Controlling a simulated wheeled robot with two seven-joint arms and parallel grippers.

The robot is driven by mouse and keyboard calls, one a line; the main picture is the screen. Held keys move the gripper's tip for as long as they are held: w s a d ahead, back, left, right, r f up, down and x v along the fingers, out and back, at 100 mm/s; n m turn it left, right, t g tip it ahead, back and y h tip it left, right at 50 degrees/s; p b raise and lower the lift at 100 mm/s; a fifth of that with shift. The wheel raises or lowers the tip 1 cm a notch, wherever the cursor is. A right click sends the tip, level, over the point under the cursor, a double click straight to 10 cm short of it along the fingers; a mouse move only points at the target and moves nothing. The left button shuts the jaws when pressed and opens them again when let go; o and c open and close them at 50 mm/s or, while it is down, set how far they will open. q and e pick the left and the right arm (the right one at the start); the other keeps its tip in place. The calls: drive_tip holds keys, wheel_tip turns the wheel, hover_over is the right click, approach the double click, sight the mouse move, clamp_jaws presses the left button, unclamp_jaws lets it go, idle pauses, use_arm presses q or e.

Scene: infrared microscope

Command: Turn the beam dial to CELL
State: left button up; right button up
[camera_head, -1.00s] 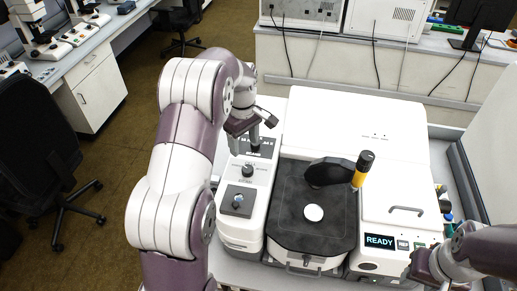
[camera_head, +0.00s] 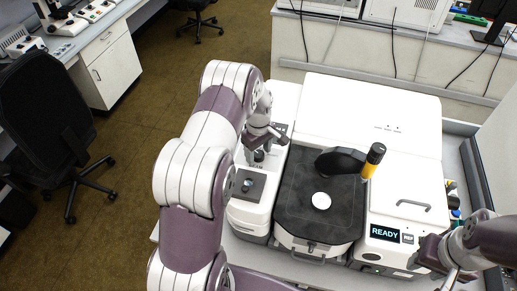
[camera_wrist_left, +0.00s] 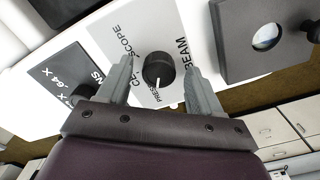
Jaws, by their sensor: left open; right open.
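The beam dial (camera_wrist_left: 158,70) is a round black knob with a white pointer line, on a white panel lettered BEAM, SCOPE and PRESS. Its pointer line is on the side of the PRESS label. In the head view the dial (camera_head: 258,156) shows partly under my left gripper (camera_head: 259,146). In the left wrist view my left gripper (camera_wrist_left: 158,64) is open, with one finger on each side of the dial. I cannot tell whether the fingers touch it. My right gripper (camera_head: 449,277) is open and empty at the lower right, by the instrument's front right corner.
A dark block with a round window (camera_wrist_left: 266,37) stands close beside the dial. A black stage with a white disc (camera_head: 321,201) and an arm with a yellow-banded handle (camera_head: 371,163) lie to the right. A READY screen (camera_head: 385,233) is at the front right.

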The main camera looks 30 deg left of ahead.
use_arm(q)
drive_tip(key=shift+w, duration=0.1)
drive_tip(key=c, duration=1.1)
drive_tip(key=shift+o, duration=0.2)
drive_tip(key=shift+m, duration=0.3)
drive_tip(key=shift+f+m+b, duration=0.1)
drive_tip(key=shift+m+b, duration=0.65)
drive_tip(key=shift+m, duration=0.25)
drive_tip(key=m+b, duration=0.1)
drive_tip(key=m, duration=0.1)
drive_tip(key=shift+m, duration=0.3)
drive_tip(key=m+b, duration=0.1)
drive_tip(key=m, duration=0.2)
drive_tip(key=shift+m, duration=0.3)
drive_tip(key=shift+m+b, duration=0.35)
drive_tip(key=shift+m, duration=1.05)
